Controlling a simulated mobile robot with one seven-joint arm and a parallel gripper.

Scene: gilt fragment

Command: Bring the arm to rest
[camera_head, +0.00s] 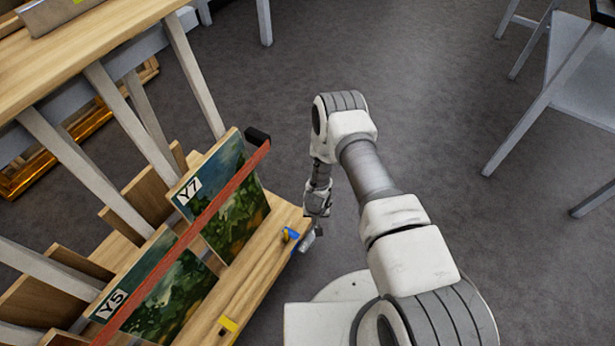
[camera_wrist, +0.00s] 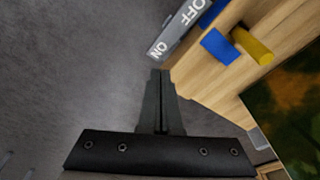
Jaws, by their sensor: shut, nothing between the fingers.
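My arm (camera_head: 370,170) is bent in the head view, with its elbow raised and its forearm hanging down beside the wooden rack. My gripper (camera_head: 313,232) points down near the rack's right front corner, small and partly unclear in that view. In the wrist view my gripper (camera_wrist: 161,75) is shut and empty, with its two dark fingers together over the grey floor. The fingertips are close to a grey plate marked ON and OFF (camera_wrist: 180,28) at the rack's edge. I cannot tell whether they touch it.
The rack's wooden ledge (camera_head: 262,262) holds painted panels labelled Y7 (camera_head: 232,208) and Y5 (camera_head: 165,285) behind a red bar (camera_head: 190,235). A blue piece and a yellow peg (camera_wrist: 252,45) sit on the ledge. A grey chair (camera_head: 575,75) stands at right. Floor between is clear.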

